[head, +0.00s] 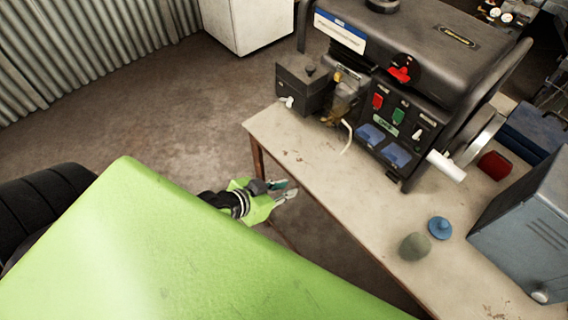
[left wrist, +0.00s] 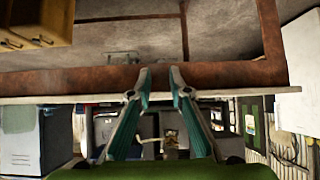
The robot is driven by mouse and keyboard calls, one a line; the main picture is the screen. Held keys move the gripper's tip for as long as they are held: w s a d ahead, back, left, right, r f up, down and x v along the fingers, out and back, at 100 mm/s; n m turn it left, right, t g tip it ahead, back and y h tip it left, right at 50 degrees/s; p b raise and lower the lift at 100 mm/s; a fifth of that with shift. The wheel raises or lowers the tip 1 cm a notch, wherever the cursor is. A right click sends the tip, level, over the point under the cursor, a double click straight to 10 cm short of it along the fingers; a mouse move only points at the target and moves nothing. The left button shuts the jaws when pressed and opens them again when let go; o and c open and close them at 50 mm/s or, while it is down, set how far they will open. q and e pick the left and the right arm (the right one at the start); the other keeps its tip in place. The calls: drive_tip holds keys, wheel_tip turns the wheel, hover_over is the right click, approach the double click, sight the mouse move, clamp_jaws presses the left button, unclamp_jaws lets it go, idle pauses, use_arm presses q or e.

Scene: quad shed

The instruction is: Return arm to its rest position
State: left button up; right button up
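My left gripper (head: 288,188) is beside the left edge of the workbench (head: 285,135), apart from it as far as the head view shows. Its two fingers stand apart with nothing between them. The left wrist view also shows the empty left gripper (left wrist: 160,70), its teal fingers angled towards each other with a gap at the tips. The bench's brown edge (left wrist: 235,73) runs across behind the fingertips. A large green surface hides most of my left arm. My right gripper is not in view.
A dark generator (head: 415,75) stands on the bench, with a blue knob-like piece (head: 440,227), a greenish round piece (head: 414,247) and a grey-blue metal box (head: 530,225) nearer. A black tyre (head: 40,205) is at left. Bare floor (head: 170,110) lies left of the bench.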

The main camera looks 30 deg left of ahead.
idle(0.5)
use_arm(q)
drive_tip(key=s+a+f+n+g+y, duration=0.15)
drive_tip(key=s+f, duration=0.25)
drive_tip(key=f, duration=0.8)
drive_tip(key=s+a+f+g+y, duration=0.1)
drive_tip(key=s+a+f+g, duration=0.2)
drive_tip(key=f, duration=0.9)
drive_tip(key=s+f+g, duration=0.2)
drive_tip(key=s+f, duration=0.6)
drive_tip(key=s, duration=0.4)
drive_tip(key=s+d+f+g, duration=0.1)
drive_tip(key=s+f+g, duration=0.1)
drive_tip(key=s+f, duration=0.6)
drive_tip(key=s, duration=0.5)
drive_tip(key=shift+d+f+y, duration=0.3)
drive_tip(key=shift+f+y, duration=0.05)
